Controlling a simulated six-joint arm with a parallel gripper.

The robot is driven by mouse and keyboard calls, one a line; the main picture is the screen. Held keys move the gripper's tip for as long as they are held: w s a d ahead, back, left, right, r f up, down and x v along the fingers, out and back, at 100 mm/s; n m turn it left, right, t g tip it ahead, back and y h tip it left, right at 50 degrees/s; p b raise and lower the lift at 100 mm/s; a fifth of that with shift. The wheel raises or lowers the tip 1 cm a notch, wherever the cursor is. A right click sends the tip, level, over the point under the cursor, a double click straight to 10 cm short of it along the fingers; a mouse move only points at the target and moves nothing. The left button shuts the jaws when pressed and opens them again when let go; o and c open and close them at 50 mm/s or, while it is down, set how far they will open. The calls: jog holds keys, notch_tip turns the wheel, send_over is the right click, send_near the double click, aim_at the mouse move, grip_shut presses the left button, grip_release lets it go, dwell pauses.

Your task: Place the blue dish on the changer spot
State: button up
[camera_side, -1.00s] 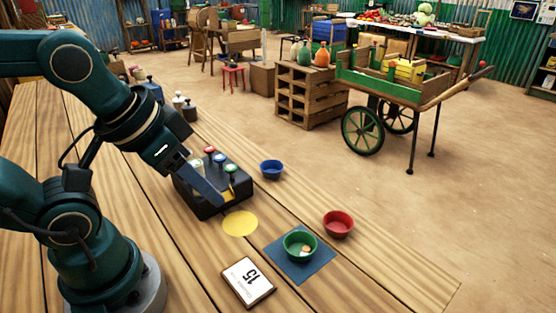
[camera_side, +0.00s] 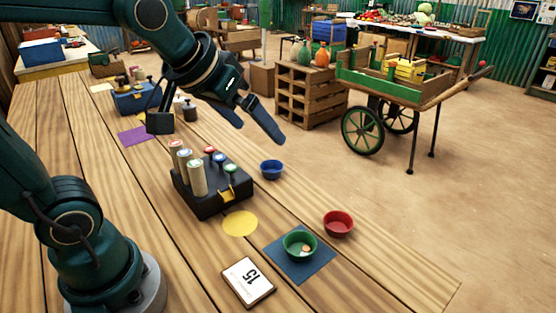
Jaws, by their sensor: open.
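The blue dish (camera_side: 271,170) stands upright on the wooden table, to the right of a black coin changer (camera_side: 215,204). It looks empty. The changer has several pale coin tubes, coloured knobs and a yellow lever. A flat yellow round spot (camera_side: 240,223) lies bare on the table just in front of the changer; I take it for the changer spot. My gripper (camera_side: 220,136) is open and empty, raised above and behind the changer. Its right finger hangs above and behind the blue dish, apart from it in the picture.
A green dish (camera_side: 299,254) with a coin in it stands on a dark blue mat (camera_side: 273,244). A red dish (camera_side: 338,224) stands right of the yellow spot. A card marked 15 (camera_side: 247,281) lies in front. Further back are a purple mat (camera_side: 138,135) and a blue box (camera_side: 135,99).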

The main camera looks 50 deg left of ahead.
jog(key=w+a+f+n, duration=0.2)
jog(key=w+a+f, duration=0.15)
jog(key=w, duration=0.45)
jog(key=n+g+y, duration=0.1)
jog(key=g, duration=0.3)
send_near(271, 164)
jog(key=f, duration=0.1)
jog(key=d+f, duration=0.1)
jog(key=shift+s+d+f, duration=0.15)
jog(key=shift+d+f, duration=0.2)
jog(key=shift+a+f+n, duration=0.1)
jog(key=shift+f+n, duration=0.2)
jog(key=shift+x, duration=2.2)
jog(key=shift+a, duration=0.1)
jog(key=shift+r, duration=0.1)
jog(key=c, duration=1.5)
